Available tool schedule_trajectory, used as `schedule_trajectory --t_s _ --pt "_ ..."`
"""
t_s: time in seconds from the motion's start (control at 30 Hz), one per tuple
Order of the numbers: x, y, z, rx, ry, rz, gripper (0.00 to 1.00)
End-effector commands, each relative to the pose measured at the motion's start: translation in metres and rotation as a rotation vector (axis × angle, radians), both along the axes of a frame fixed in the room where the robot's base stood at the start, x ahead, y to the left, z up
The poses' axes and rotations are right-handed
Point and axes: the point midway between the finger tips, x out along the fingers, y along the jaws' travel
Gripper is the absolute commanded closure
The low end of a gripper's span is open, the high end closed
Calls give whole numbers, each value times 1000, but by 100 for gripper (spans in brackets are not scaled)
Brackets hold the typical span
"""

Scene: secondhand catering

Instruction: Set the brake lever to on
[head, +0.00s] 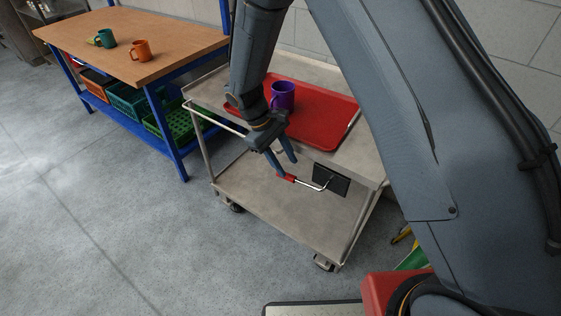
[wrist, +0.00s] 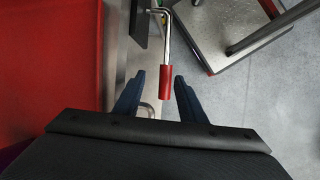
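The brake lever (head: 310,185) is a bent metal rod with a red grip, mounted on a dark plate (head: 331,180) at the near side of a grey metal cart (head: 240,195). In the wrist view the lever's red grip (wrist: 165,82) points toward my gripper (wrist: 160,82). The two dark blue fingers stand apart on either side of the grip's end, with gaps showing on both sides. In the head view my gripper (head: 283,168) is just at the red grip. No on or off marking is readable.
A red tray (head: 325,112) with a purple mug (head: 283,96) lies on the cart's top.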

Motion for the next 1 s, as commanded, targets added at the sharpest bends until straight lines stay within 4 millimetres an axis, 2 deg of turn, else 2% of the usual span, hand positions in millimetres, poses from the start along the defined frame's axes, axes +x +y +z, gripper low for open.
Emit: schedule_trajectory --t_s 0.27,0.7,1.0 --pt "1 3 6 1 0 -1 63" --pt "9 30 63 0 -1 1 63" --pt "9 33 71 -1 1 1 63"
